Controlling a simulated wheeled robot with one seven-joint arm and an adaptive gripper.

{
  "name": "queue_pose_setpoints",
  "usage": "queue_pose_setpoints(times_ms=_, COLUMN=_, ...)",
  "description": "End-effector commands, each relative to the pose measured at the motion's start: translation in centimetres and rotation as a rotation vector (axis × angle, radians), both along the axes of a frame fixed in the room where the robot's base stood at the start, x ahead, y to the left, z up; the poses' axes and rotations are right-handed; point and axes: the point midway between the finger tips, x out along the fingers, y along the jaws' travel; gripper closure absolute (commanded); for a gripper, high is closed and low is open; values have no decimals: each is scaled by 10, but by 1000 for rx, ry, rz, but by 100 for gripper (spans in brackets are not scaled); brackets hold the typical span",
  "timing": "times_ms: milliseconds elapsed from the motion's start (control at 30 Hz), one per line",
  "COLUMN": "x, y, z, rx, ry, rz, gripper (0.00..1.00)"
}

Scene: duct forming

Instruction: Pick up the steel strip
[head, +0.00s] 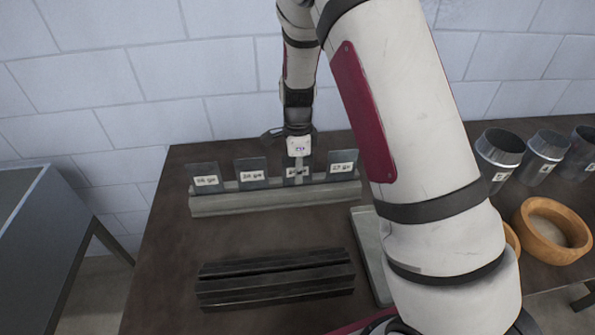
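Several thin grey metal strips with white labels stand upright in a row in a slotted grey rack (275,198) at the back of the table. I see a left strip (203,171), a second strip (250,168), a third strip (290,181) and a right strip (342,157). The label writing is too small to read surely, so I cannot tell which is the steel strip. My gripper (300,163) points down at the third strip, covering its upper part. Its fingertips are too small and overlapped to show whether they are open, shut or touching the strip.
Dark grooved metal bars (275,280) lie on the brown table (180,260) in front of the rack. A flat grey plate (370,250) is partly hidden by my arm. Metal cups (500,150) and a wooden bowl (553,230) stand at right. A grey bench (40,240) stands left.

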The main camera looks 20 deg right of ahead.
Motion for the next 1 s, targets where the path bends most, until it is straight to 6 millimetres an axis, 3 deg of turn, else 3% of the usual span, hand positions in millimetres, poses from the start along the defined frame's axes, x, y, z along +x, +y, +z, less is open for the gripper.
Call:
queue_pose_setpoints(times_ms=367, x=0, y=0, z=-2, rx=0, ry=0, rz=0, gripper=74)
queue_pose_setpoints(times_ms=500, x=0, y=0, z=-2, rx=0, ry=0, rz=0, gripper=100)
queue_pose_setpoints(times_ms=1000, x=0, y=0, z=7, rx=0, ry=-1, rz=2, gripper=100)
